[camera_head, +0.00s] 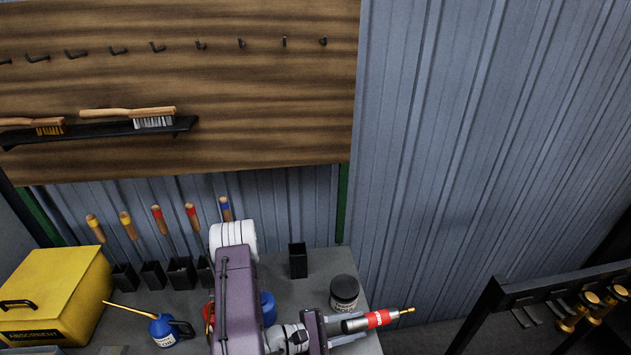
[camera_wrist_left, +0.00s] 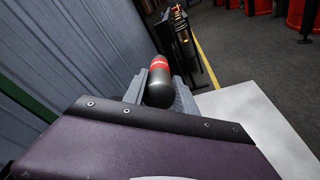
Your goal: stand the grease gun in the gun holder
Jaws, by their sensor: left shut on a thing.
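The grease gun (camera_head: 378,320) has a dark and silver body, a red band and a brass tip. My left gripper (camera_head: 350,327) is shut on it near its rear end and holds it lying roughly level, tip to the right, at the bench's right edge in the head view. In the left wrist view the gun (camera_wrist_left: 159,82) sits between the two grey fingers (camera_wrist_left: 160,93), its dark rounded end towards the camera. A narrow black upright box (camera_head: 298,262), apparently the gun holder, stands empty on the bench, behind and left of the gripper. My right gripper is out of view.
A dark jar (camera_head: 344,292) stands close behind the gun. A black rack (camera_head: 530,291) stands at right.

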